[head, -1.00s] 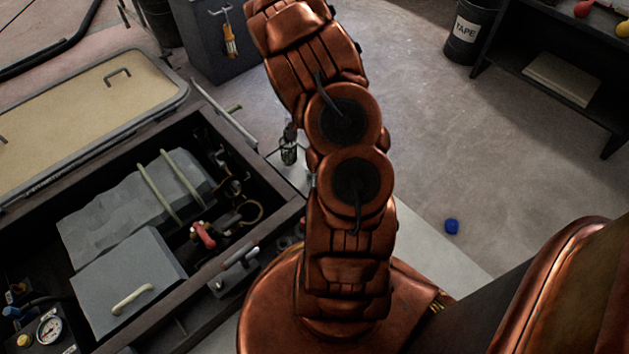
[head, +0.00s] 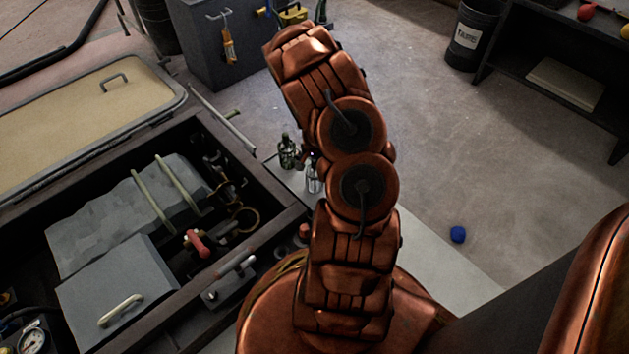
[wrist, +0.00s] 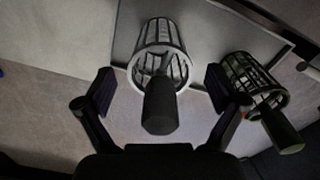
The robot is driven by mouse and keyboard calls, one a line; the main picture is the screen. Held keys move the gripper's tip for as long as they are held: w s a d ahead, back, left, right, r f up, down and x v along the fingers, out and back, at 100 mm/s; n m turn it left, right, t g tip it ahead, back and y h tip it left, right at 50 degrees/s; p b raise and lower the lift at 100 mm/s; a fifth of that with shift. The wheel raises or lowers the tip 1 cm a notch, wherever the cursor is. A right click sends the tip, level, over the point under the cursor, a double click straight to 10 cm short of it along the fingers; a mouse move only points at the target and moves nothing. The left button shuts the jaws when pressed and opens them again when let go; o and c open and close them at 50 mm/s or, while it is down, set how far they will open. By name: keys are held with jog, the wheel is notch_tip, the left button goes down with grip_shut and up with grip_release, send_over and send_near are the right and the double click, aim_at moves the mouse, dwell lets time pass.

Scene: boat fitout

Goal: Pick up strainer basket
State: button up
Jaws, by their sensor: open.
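A pale grey cage-like strainer basket (wrist: 160,50) with a dark cylindrical stem shows in the wrist view, ahead of my gripper (wrist: 161,92) and between the lines of its two fingers. My gripper is open, with nothing held. A second, dark green basket (wrist: 252,82) with a green stem lies to the right, outside the right finger. In the head view the green basket (head: 288,152) and the pale one (head: 313,176) stand close together on a light strip beside the open hatch, the pale one partly behind my arm. My gripper is hidden there.
The open engine hatch (head: 273,222) lies left, with a red-handled valve (head: 197,243) inside. A cream lid (head: 80,115) lies behind it. A blue ball (head: 457,234) is on the floor. A dark shelf (head: 550,85) and a TAPE bin (head: 473,38) stand at the back right.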

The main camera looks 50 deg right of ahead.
jog(key=shift+f, duration=0.35)
jog(key=c, duration=1.2)
jog(key=shift+c, duration=0.2)
